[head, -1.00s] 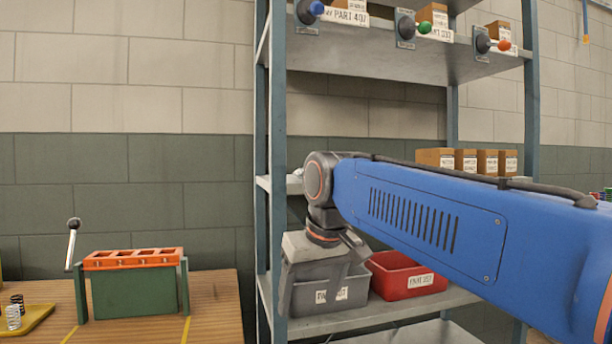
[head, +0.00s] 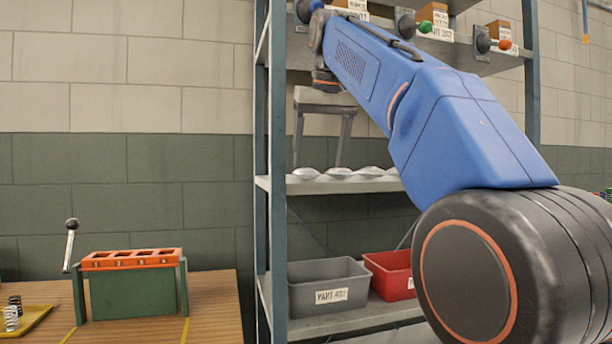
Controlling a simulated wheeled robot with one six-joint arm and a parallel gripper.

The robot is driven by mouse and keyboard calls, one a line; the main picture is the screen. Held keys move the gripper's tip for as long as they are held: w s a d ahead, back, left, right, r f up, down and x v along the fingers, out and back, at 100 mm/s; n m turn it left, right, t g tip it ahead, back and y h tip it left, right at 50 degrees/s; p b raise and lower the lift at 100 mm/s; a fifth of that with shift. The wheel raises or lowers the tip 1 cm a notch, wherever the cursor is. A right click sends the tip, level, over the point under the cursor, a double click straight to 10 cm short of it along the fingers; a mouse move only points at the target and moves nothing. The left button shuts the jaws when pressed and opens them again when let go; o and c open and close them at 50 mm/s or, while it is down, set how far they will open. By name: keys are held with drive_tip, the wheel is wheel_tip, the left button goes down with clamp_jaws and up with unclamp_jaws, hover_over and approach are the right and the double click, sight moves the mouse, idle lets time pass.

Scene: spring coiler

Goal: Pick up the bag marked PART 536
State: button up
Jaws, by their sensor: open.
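Several small pale, silvery bag-like mounds lie in a row on the middle shelf (head: 355,185); one is at the left end (head: 306,173), with others beside it (head: 340,172) (head: 370,171). No marking on them is readable, so I cannot tell which is PART 536. My gripper (head: 319,160) hangs pointing down just above the left end of this row. Its two fingers are spread wide with nothing between them. The right end of the row is hidden behind my arm.
The upper shelf (head: 385,62) with knobs and labelled boxes is close to my arm. A blue upright (head: 277,200) stands left of my gripper. Below are a grey bin (head: 327,290) and a red bin (head: 388,275). A green and orange fixture (head: 133,290) stands on the left table.

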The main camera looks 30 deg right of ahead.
sight(306, 174)
drive_tip(key=shift+w+d, duration=0.55)
drive_tip(key=shift+w, duration=1.15)
drive_tip(key=shift+w+d, duration=0.6)
drive_tip(key=shift+w, duration=1.15)
drive_tip(key=shift+w+d, duration=0.55)
drive_tip(key=shift+w, duration=1.15)
drive_tip(key=shift+x, duration=1.5)
drive_tip(key=c, duration=1.4)
drive_tip(key=shift+o, duration=0.2)
drive_tip(key=shift+r, duration=0.15)
